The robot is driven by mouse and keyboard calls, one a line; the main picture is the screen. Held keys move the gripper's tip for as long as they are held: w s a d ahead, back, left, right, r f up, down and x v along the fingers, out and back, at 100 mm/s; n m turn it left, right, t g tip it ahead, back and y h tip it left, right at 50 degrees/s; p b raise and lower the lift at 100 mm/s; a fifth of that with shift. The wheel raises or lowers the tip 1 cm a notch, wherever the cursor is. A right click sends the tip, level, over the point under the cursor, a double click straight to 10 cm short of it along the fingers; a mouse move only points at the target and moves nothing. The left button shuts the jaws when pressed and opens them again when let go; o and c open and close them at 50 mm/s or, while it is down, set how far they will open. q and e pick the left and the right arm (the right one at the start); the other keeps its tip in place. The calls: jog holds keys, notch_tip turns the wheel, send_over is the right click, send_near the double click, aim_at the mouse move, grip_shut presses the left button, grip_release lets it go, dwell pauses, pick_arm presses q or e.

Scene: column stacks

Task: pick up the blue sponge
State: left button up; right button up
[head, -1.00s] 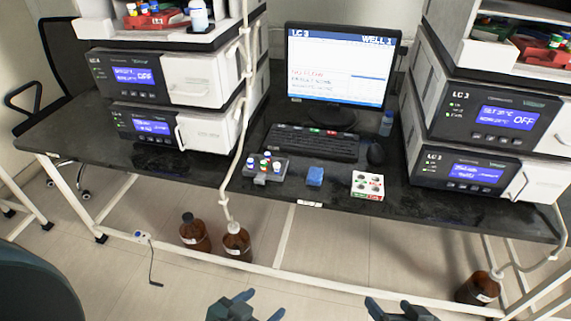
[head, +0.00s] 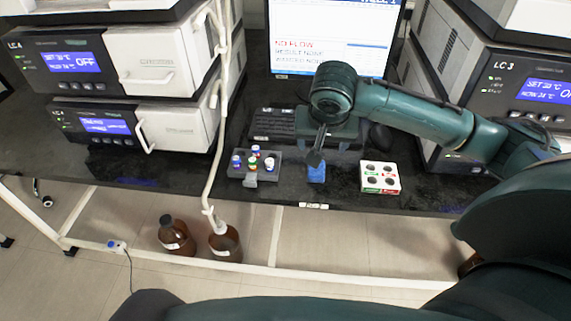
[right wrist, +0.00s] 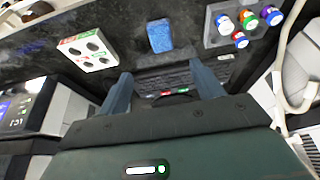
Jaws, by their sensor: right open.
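The blue sponge (head: 316,173) lies on the black bench near its front edge, between the vial rack and the white box. My right gripper (head: 316,157) reaches over the bench from the right, with its fingers pointing down just above and behind the sponge. Part of the sponge is hidden by a finger in the head view. In the right wrist view the right gripper (right wrist: 163,82) is open and empty. The sponge (right wrist: 159,36) shows past the fingertips, between their lines and apart from them. My left gripper is not in view.
A vial rack (head: 253,178) with colored caps stands left of the sponge, and a white box with dark round holes (head: 380,178) stands right. Behind are a keyboard (head: 272,122) and monitor (head: 330,45). A white tube (head: 213,150) hangs at the left; instrument stacks flank the bench.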

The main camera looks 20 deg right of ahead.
jog(key=b, duration=0.1)
send_over(319, 175)
notch_tip(319, 175, down, 6)
jog(key=shift+f, duration=0.15)
jog(key=shift+a+b+x, duration=0.2)
jog(key=shift+x, duration=1.35)
jog(key=shift+a+b+x, duration=0.15)
jog(key=shift+a+x, duration=0.05)
jog(key=shift+x, duration=1.3)
jog(key=shift+s+f, duration=0.1)
jog(key=c, duration=1.1)
notch_tip(319, 175, up, 10)
jog(key=shift+s+p, duration=0.1)
jog(key=shift+p, duration=0.5)
jog(key=shift+c, duration=0.2)
